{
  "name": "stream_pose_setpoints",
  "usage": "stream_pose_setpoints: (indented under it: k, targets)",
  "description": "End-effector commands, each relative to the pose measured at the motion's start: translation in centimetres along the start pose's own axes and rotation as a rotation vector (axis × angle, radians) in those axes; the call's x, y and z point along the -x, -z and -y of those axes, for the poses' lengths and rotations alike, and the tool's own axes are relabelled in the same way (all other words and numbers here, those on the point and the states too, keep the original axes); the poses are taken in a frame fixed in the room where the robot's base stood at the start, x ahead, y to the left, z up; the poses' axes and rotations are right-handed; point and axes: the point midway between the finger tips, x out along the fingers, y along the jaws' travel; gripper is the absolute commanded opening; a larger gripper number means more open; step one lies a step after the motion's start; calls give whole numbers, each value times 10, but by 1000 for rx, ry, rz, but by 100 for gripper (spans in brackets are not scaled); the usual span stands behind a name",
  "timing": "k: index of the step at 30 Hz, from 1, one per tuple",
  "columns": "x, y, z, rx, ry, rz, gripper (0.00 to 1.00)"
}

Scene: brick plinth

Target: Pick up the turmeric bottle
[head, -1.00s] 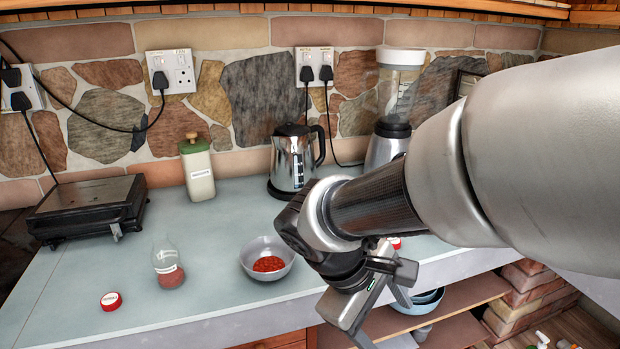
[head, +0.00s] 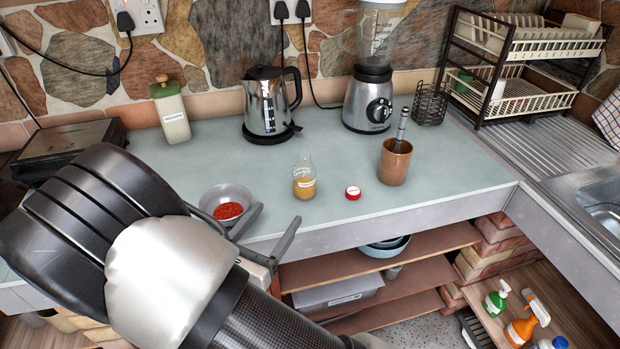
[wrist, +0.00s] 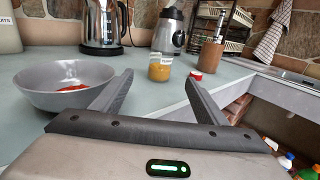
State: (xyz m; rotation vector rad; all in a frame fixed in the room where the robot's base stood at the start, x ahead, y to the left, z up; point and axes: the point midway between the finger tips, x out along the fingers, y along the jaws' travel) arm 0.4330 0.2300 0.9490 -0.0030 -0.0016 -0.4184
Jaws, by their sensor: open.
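A small clear bottle with yellow-orange powder and a white label, the turmeric bottle (head: 304,181), stands upright on the counter in the head view. It also shows in the wrist view (wrist: 160,71), beyond and between my fingers; its top reaches up in front of the blender. Its red cap (head: 352,192) lies on the counter to its right. My gripper (head: 274,222) is open and empty, near the counter's front edge, to the left of and nearer than the bottle. In the wrist view, the fingers (wrist: 158,88) are spread apart and do not touch the bottle.
A grey bowl of red powder (head: 226,194) stands close beside my gripper's left finger. A brown mortar with pestle (head: 395,163) is right of the cap. The kettle (head: 268,105) and blender (head: 371,98) stand behind. The counter around the bottle is mostly clear.

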Motion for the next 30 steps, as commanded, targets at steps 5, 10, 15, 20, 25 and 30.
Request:
stream_pose_setpoints:
  k: [5, 10, 15, 20, 25, 30]
  targets:
    - [-41, 0, 2, -2, 8, 1, 67]
    - [-76, 0, 3, -2, 9, -1, 67]
    - [-96, 0, 2, -2, 7, -2, 67]
    - [-103, 0, 3, -2, 7, -1, 67]
    - [-122, 0, 3, -4, 9, -2, 67]
    - [-149, 0, 3, -3, 8, -1, 67]
